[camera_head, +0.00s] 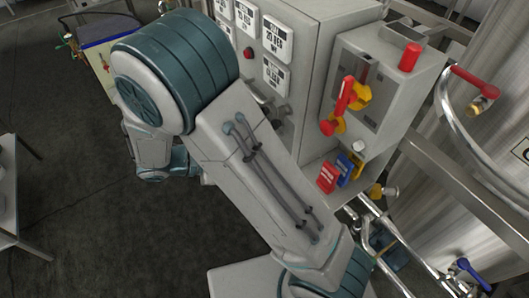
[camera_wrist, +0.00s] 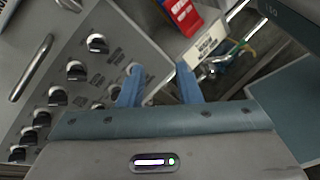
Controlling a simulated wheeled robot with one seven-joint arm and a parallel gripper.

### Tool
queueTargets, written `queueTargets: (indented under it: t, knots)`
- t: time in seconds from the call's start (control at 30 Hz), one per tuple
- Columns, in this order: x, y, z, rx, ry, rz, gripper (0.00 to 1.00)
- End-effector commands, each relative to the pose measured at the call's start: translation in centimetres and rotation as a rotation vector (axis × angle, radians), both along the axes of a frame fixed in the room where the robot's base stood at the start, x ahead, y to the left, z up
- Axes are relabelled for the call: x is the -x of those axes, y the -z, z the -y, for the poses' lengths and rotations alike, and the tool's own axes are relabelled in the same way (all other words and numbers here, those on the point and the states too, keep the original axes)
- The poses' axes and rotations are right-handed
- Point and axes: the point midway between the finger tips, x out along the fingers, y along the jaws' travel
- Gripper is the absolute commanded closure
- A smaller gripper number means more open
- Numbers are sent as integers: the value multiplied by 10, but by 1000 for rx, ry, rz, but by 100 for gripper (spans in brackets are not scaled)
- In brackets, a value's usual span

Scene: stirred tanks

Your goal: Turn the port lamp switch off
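In the wrist view, a grey panel (camera_wrist: 115,62) carries several black rotary switches, such as one near its top (camera_wrist: 97,43) and one left of my fingers (camera_wrist: 76,71). Their labels are too small to read, so I cannot tell which is the port lamp switch. My gripper (camera_wrist: 158,70) is open, its two blue fingers apart with nothing between them. The left finger lies over the panel's right part and partly covers it. The right finger is at the panel's right edge, close to a white label plate (camera_wrist: 205,43). My gripper is hidden in the head view.
A metal bar handle (camera_wrist: 31,68) stands out left of the switches. A red tag (camera_wrist: 182,15) hangs near the panel's upper edge. In the head view, a grey box with a red-yellow handle (camera_head: 345,105) and steel tanks (camera_head: 475,160) with pipes crowd the right. Dark floor lies left.

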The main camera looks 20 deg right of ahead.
Motion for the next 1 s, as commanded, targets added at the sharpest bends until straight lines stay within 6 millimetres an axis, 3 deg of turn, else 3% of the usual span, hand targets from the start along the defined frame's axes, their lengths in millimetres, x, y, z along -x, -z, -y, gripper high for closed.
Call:
queueTargets:
  t: [0.03, 0.2, 0.47, 0.67, 1.0]
  knots:
    - [-4, 17, -12, 71, -61, -12, 69]
    - [-13, 41, -42, 241, -212, -8, 69]
    - [-18, 54, -58, 339, -303, 4, 69]
    - [-26, 52, -32, 342, -300, 2, 69]
    - [-48, 52, 36, 341, -300, 2, 69]
